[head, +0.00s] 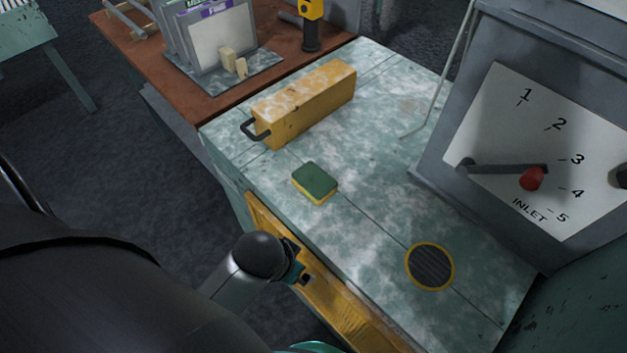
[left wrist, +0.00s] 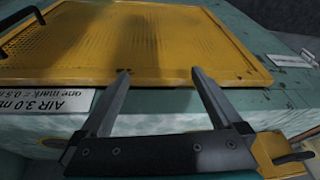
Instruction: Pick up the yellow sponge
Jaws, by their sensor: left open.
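The yellow sponge (head: 314,182) has a green top face and a yellow lower layer. In the head view it lies flat on the worn teal bench top (head: 375,225), near its left edge. It cannot be made out in the left wrist view. My left gripper (head: 303,277) is below the sponge in the head view, by the bench's yellow front panel and apart from the sponge. In the left wrist view its two fingers (left wrist: 160,74) are spread with nothing between them. My right gripper is not in view.
A long yellow box (head: 305,103) with a dark handle lies beyond the sponge. A round dark grille (head: 430,266) is set in the bench. A grey inlet gauge (head: 540,150) stands at right. The yellow perforated panel (left wrist: 215,45) fills much of the left wrist view.

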